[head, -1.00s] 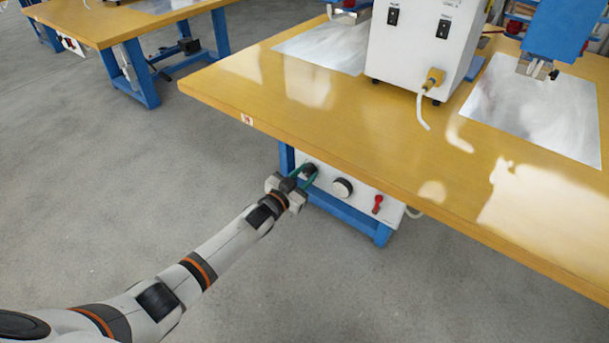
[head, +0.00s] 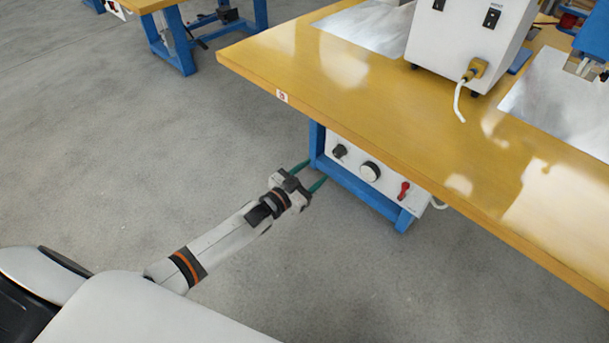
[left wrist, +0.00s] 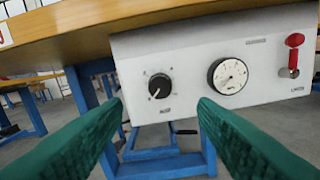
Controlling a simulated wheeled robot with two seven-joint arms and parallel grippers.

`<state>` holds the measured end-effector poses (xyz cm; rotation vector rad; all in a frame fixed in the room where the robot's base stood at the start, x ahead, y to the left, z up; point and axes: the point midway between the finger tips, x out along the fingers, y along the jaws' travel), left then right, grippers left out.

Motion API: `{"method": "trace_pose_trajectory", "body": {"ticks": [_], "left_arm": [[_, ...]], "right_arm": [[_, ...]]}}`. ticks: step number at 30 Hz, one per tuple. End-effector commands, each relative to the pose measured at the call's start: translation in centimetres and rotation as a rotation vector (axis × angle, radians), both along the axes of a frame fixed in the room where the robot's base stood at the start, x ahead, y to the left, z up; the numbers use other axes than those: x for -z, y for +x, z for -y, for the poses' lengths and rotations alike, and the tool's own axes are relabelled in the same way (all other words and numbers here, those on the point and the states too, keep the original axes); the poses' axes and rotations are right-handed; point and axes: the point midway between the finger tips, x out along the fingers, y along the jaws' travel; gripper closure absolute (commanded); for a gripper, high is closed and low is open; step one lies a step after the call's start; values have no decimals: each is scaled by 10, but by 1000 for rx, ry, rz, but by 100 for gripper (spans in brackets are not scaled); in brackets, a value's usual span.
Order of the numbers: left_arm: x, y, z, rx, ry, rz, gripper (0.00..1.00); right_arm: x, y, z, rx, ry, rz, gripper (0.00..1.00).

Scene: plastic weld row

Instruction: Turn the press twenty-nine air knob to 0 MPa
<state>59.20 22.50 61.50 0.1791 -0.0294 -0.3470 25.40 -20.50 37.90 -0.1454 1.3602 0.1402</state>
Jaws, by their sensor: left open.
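A black air knob (head: 340,151) sits at the left end of a white panel under the table edge. In the left wrist view the knob (left wrist: 160,86) has a pale mark toward its lower left. A round white gauge (left wrist: 229,76) is right of it; its reading is too small to tell. My left gripper (head: 309,175) is open and empty, its green fingers pointing at the panel from a short way off. In the left wrist view the knob shows between the fingers, apart from both. No press number is legible. My right gripper is not in view.
A red lever (head: 403,190) is at the panel's right end. The yellow tabletop (head: 370,105) overhangs the panel on a blue frame. A white box (head: 465,40) with a cable stands on the table. The grey floor (head: 180,150) left of it is clear.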

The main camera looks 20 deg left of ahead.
Motion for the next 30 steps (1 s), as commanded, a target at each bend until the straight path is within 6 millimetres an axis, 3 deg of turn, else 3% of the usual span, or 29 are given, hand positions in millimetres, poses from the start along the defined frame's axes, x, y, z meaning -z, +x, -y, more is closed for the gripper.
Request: {"method": "trace_pose_trajectory", "body": {"ticks": [3, 7, 24, 27, 30], "left_arm": [[-1, -17, -6, 0, -1, -1, 47], [0, -26, -9, 0, 0, 0, 47], [1, -28, -10, -2, 0, -3, 47], [17, -35, -8, -20, 6, -58, 47], [57, -57, -3, -70, 29, -203, 47]], "right_arm": [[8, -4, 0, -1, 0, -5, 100], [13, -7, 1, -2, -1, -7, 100], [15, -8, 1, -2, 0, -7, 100], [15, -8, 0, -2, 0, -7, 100], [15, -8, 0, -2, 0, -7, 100]]}}
